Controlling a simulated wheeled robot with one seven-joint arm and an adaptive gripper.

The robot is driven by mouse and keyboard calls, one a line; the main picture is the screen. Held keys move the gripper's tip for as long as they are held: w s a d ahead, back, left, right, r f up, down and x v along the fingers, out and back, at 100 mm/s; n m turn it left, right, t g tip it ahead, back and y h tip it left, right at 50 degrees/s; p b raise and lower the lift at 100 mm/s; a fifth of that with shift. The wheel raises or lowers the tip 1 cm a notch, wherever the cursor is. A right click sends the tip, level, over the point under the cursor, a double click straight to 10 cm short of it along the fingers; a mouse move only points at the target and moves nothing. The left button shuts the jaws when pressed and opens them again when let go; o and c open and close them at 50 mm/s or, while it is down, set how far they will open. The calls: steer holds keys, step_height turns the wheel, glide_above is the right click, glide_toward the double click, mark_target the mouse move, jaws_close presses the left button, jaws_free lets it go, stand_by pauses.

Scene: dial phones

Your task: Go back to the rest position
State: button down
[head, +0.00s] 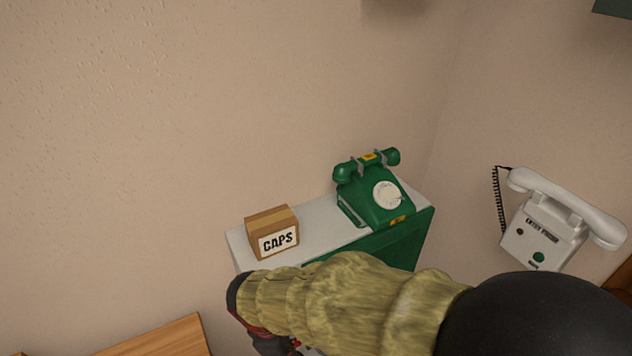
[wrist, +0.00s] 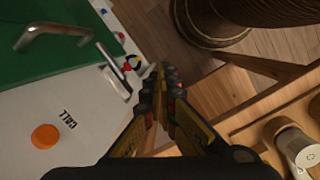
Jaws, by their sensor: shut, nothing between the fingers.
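My gripper (wrist: 161,80) shows in the wrist view with its dark, yellow-marked fingers together and nothing between them. It points down over the gap between a white panel and the wooden floor. In the head view my arm, in a mottled yellow-green sleeve, crosses the bottom from the right. Its end hangs low at the bottom left of the sleeve, where the fingers are cut off or hidden. The arm covers the front of a green cabinet (head: 408,246). A green dial phone (head: 372,195) stands on the cabinet's pale top with its handset in the cradle.
A cardboard CAPS box (head: 272,231) stands left of the phone. A white entry phone (head: 545,232) hangs on the right wall. The wrist view shows a metal handle (wrist: 52,28), an orange button (wrist: 45,136) marked CALL, a dark round base (wrist: 215,22) and a pale cylinder (wrist: 297,147).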

steer(key=s+d+r+m+t+y, duration=0.1)
steer(key=s+d+r+m+t, duration=0.1)
steer(key=d+r+m, duration=0.6)
steer(key=s+d+r+m+t+y, duration=0.1)
steer(key=d+r+m+t, duration=0.2)
steer(key=d+r+m, duration=0.6)
steer(key=d+r, duration=0.4)
steer(key=d, duration=0.4)
steer(key=shift+s+r, duration=0.35)
steer(key=shift+r, duration=0.05)
